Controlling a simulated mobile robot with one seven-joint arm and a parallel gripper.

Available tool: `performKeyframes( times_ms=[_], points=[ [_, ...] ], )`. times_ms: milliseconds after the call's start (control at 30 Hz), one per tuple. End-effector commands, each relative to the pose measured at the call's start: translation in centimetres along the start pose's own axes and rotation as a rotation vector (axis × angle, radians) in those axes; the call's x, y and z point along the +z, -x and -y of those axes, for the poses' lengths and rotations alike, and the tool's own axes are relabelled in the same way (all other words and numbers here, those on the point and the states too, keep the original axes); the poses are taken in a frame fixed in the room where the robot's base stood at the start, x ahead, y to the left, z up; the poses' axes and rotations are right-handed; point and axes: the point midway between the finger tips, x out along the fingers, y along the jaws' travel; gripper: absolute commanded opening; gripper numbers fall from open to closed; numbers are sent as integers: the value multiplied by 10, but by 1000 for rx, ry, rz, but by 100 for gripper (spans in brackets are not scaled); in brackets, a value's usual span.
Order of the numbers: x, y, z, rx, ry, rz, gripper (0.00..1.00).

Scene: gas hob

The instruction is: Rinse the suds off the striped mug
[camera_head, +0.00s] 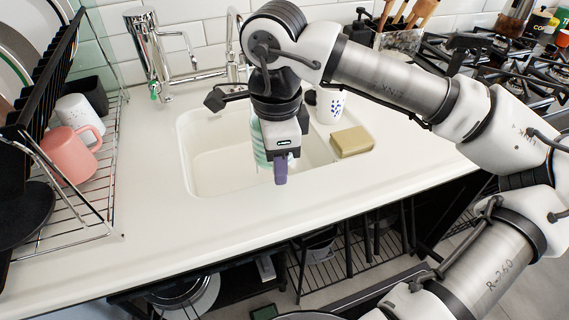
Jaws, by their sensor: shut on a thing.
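A green and white striped mug (258,146) shows partly behind my gripper (281,172), over the sink basin (208,172). My gripper points down and is shut on the striped mug. Most of the mug is hidden by the gripper, so I cannot tell its tilt or whether suds are on it. The chrome tap (236,50) stands behind the basin, partly hidden by my arm. No water stream is visible.
A yellowish sponge (352,142) and a white cup with blue spots (329,106) stand right of the basin. A drying rack (104,205) with a pink mug (70,154) is at left. The gas hob (490,60) is at right. The front counter is clear.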

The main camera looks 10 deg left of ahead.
Motion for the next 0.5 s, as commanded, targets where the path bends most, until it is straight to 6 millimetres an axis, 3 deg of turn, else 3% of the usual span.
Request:
performKeyframes(
  times_ms=[500],
  points=[
    [15,-10,50,-1,-1,0,0]
  ],
)
